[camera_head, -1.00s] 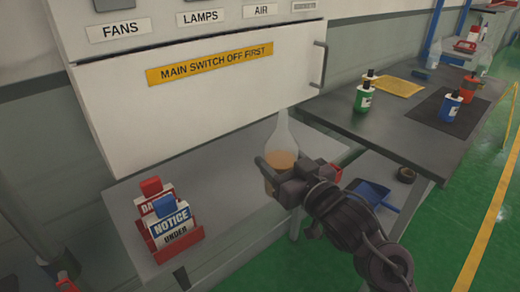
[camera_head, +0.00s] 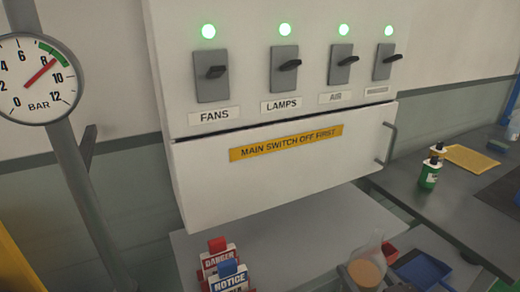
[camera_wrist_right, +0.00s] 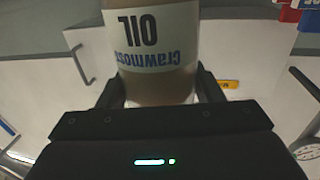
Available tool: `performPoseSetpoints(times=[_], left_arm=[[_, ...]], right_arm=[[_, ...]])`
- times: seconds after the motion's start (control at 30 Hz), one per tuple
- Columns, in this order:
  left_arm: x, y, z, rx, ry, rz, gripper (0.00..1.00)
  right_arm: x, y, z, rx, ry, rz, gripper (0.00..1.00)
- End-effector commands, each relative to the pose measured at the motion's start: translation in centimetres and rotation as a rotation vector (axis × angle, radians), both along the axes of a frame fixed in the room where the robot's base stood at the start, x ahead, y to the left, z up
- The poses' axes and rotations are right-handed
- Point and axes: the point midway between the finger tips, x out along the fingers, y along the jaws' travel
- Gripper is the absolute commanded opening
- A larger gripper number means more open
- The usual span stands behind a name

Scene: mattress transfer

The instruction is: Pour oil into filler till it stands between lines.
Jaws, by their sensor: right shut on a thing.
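The clear oil bottle (camera_head: 368,267), with amber oil in its lower part, stands about upright at the bottom edge of the head view. My right gripper (camera_head: 368,283) is shut on it; most of the gripper is cut off by the frame. In the right wrist view the bottle (camera_wrist_right: 158,50) sits between the two dark fingers of the right gripper (camera_wrist_right: 158,92). Its label reads "OIL" upside down. The bottle's top is out of that view. I see no filler and no level lines. My left gripper is not in view.
A white switch cabinet (camera_head: 285,195) hangs above a grey shelf (camera_head: 290,232). Red and blue sign holders (camera_head: 222,266) stand on the shelf. A round pressure gauge (camera_head: 38,80) is at left. A dark bench (camera_head: 440,215) with a green bottle (camera_head: 429,175) is at right.

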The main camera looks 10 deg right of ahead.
Motion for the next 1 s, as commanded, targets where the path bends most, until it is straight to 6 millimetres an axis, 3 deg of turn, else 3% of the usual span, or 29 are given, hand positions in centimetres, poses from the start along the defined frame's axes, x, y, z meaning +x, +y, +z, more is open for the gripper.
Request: performPoseSetpoints(times=[0.43,1.0], left_arm=[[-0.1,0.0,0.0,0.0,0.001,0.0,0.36],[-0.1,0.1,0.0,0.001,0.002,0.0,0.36]], right_arm=[[-2.3,4.4,-6.4,0.003,0.003,-0.15,0.25],[-2.7,4.8,-7.0,-0.006,0.008,-0.167,0.25]])
